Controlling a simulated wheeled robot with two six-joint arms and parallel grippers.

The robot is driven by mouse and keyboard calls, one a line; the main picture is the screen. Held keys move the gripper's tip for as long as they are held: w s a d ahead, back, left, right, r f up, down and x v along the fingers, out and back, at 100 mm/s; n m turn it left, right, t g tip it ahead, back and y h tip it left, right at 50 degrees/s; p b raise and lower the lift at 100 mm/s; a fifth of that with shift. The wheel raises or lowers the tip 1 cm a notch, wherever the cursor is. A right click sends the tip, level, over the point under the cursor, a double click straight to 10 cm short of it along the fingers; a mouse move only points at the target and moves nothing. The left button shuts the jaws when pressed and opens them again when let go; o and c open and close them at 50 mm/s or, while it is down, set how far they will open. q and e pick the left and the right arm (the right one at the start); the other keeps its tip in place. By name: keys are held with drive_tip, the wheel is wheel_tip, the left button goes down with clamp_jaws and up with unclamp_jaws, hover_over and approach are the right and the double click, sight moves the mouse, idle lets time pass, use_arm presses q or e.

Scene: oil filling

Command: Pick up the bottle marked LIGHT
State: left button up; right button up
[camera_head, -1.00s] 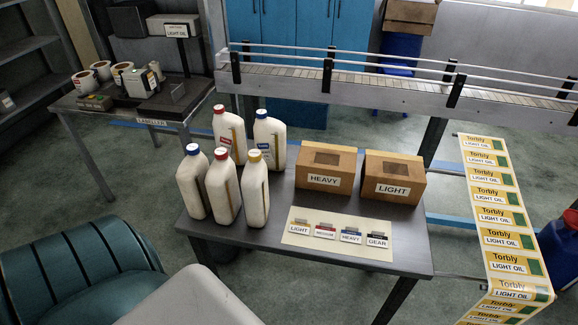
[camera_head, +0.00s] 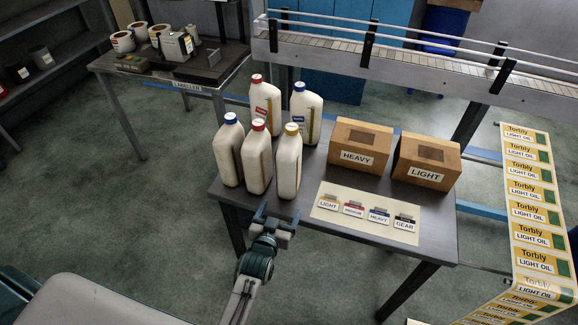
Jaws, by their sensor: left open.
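Several white bottles stand upright at the left of the table (camera_head: 330,212). The front row has a blue-capped bottle (camera_head: 229,158), a red-capped bottle (camera_head: 257,164) and a yellow-capped bottle (camera_head: 288,168); no LIGHT wording is readable on them. Behind stand another red-capped bottle (camera_head: 265,103) and another blue-capped bottle (camera_head: 306,112) with labels too small to read. On a cream sheet (camera_head: 345,222), the LIGHT card (camera_head: 328,202) has a yellow mark. My left gripper (camera_head: 276,216) is open and empty at the table's front edge, just in front of the yellow-capped bottle. My right gripper is out of view.
Boxes marked HEAVY (camera_head: 358,150) and LIGHT (camera_head: 426,165) stand right of the bottles. A conveyor (camera_head: 420,75) runs behind. A strip of LIGHT OIL labels (camera_head: 535,205) hangs at the right.

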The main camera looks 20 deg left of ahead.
use_arm(q)
drive_tip(key=t, duration=0.2)
approach(286, 171)
drive_tip(key=w, duration=0.4)
drive_tip(key=shift+y, duration=0.4)
drive_tip(key=w+b, duration=0.3)
drive_tip(key=w, duration=0.1)
drive_tip(key=shift+w+f+b, duration=0.1)
drive_tip(key=shift+f+b, duration=0.05)
drive_tip(key=shift+b, duration=0.25)
drive_tip(key=shift+w, duration=0.5)
drive_tip(key=shift+w+a+b, duration=0.1)
drive_tip(key=shift+w+b, duration=0.2)
drive_tip(key=shift+b, duration=0.35)
drive_tip(key=w, duration=0.1)
drive_tip(key=w+b, duration=0.2)
drive_tip(key=shift+w+a+f, duration=0.1)
drive_tip(key=shift+w+a, duration=0.1)
drive_tip(key=shift+a, duration=0.05)
drive_tip(key=shift+w, duration=0.45)
drive_tip(key=shift+s+r, duration=0.1)
drive_tip(key=shift+r, duration=0.1)
drive_tip(key=c, duration=1.7)
drive_tip(key=shift+r, duration=0.15)
drive_tip(key=shift+c, duration=0.4)
